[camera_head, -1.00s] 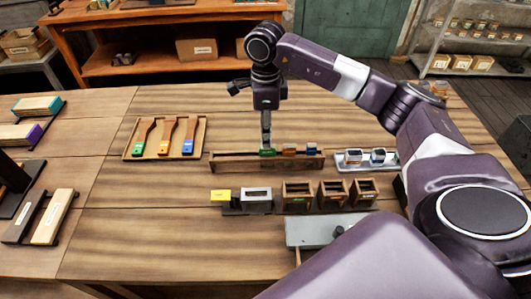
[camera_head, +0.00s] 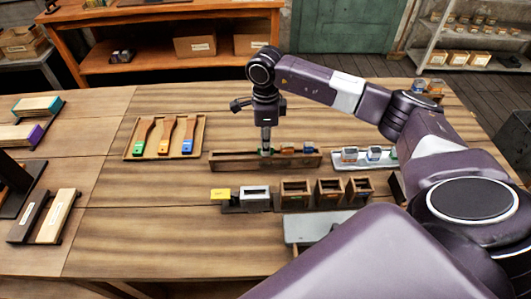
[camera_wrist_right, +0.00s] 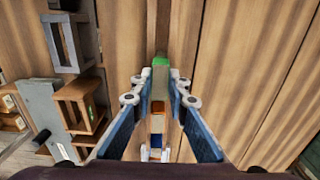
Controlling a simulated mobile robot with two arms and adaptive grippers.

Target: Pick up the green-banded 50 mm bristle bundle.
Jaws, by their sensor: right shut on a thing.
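In the right wrist view the bundle's green band (camera_wrist_right: 160,62) shows between the fingertips (camera_wrist_right: 160,80). The bundle looks upright and still at the rack; I cannot tell whether it is lifted clear. An orange-banded bundle (camera_head: 287,149) and a blue-banded one (camera_head: 310,148) stand to its right in the rack. My left gripper is out of view.
A tray with several brushes (camera_head: 133,155) lies left of the rack. In front stand a yellow block (camera_head: 220,194) and a row of wooden boxes (camera_head: 295,195). A grey tray with small pots (camera_head: 350,167) is close on the right.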

